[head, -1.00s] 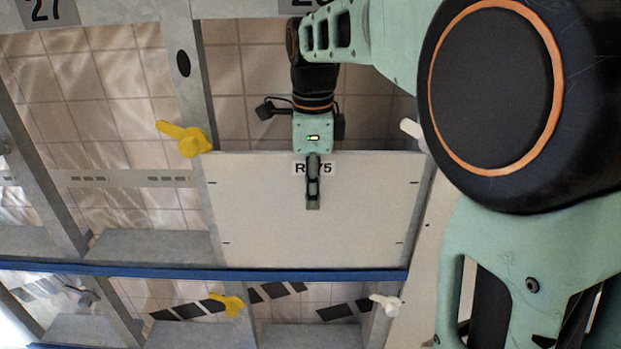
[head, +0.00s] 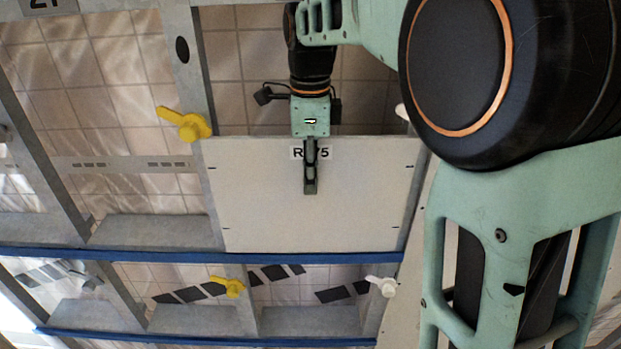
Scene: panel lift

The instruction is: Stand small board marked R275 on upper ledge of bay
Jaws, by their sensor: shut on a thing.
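The small board (head: 265,205) is a pale panel with a label partly covered by my gripper; "R" and "5" show. It stands upright in the bay between two grey posts. Its lower edge is at the blue-fronted upper ledge (head: 310,258); I cannot tell whether it rests on it. My gripper (head: 310,188) is shut on the board's top edge at the middle, with one finger showing in front. The far finger is hidden behind the board.
A yellow latch (head: 185,123) sits on the left post beside the board's top corner. A white latch (head: 402,112) at the right is partly hidden by my arm. A lower ledge (head: 310,321) is empty, with a yellow latch (head: 230,286) and a white latch (head: 383,286) above it.

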